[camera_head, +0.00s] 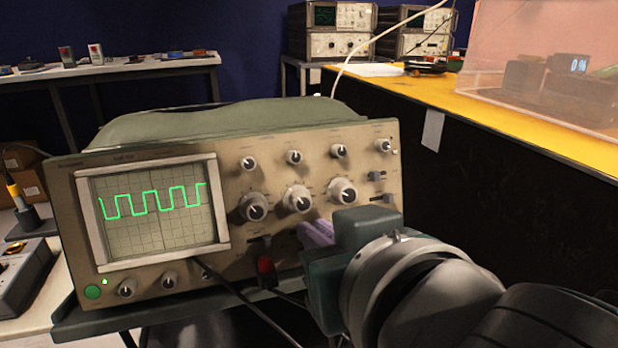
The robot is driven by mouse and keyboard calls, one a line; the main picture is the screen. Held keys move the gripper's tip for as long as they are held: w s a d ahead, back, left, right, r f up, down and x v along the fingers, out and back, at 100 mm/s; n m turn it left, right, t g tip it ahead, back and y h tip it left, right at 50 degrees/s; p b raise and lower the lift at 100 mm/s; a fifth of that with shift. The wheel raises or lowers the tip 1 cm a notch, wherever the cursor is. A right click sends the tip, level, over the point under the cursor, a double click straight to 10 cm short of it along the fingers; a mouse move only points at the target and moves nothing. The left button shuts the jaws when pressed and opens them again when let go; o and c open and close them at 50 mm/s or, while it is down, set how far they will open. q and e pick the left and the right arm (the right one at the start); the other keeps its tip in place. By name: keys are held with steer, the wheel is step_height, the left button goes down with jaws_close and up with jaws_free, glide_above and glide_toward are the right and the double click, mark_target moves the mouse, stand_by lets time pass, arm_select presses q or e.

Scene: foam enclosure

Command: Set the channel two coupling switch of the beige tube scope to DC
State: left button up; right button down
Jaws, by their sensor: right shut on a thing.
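The beige tube scope (240,178) stands on a dark stand, its front panel facing me and its screen (156,212) showing a green square wave. My right gripper (316,234) reaches in from the lower right, its purple fingertips at the lower panel below the large knobs. The fingers are shut at the channel two coupling switch, which they hide, so its setting cannot be read. A similar slide switch (259,242) shows to the left of the fingers, above a red-tipped plug (265,268). My left gripper is not in view.
Black cables hang from the scope's lower front. A grey box (22,274) sits at the left edge. A yellow-topped bench (520,126) with a clear cover stands at the right, and other instruments (330,30) stand at the back.

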steer(key=c, duration=1)
jaws_free()
steer(key=shift+w+d, duration=0.1)
steer(key=shift+d, duration=0.15)
steer(key=shift+o, duration=0.2)
steer(key=p+v, duration=0.2)
steer(key=v, duration=0.8)
steer(key=shift+p, duration=0.3)
